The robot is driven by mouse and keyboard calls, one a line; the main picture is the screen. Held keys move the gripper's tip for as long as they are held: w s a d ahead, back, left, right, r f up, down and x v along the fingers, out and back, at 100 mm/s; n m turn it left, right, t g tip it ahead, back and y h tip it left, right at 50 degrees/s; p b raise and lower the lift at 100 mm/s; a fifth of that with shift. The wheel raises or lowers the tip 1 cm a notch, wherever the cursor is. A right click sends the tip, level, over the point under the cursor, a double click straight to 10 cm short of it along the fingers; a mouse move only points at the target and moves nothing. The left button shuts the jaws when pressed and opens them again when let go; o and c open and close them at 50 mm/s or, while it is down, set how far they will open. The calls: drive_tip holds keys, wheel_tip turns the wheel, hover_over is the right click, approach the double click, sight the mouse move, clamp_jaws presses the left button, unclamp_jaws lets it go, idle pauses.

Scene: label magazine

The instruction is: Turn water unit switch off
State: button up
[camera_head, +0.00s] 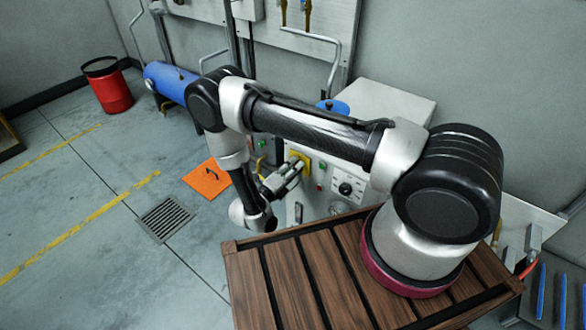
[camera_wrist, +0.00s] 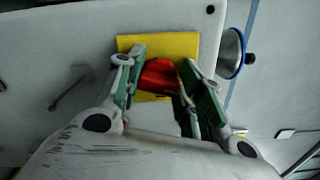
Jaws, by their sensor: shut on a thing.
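The water unit switch is a red knob (camera_wrist: 158,76) on a square yellow plate (camera_wrist: 180,46), fixed to a pale panel in the wrist view. My gripper (camera_wrist: 160,84) has one finger on each side of the red knob and is shut on it. In the head view my gripper (camera_head: 290,174) reaches to the yellow plate (camera_head: 300,161) on the front of the white unit (camera_head: 362,162). The red knob is hidden there by the fingers.
A dial (camera_head: 346,188) is on the unit's front, right of the plate. A gauge (camera_wrist: 232,52) sits right of the plate in the wrist view. An orange floor plate (camera_head: 208,178), a floor grate (camera_head: 165,218) and a red bin (camera_head: 108,88) are to the left. Open floor lies between them.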

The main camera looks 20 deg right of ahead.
drive_tip(key=shift+f+n, duration=0.1)
drive_tip(key=shift+n, duration=1.7)
drive_tip(key=o, duration=1)
drive_tip(key=shift+a, duration=0.1)
drive_tip(key=v, duration=1.2)
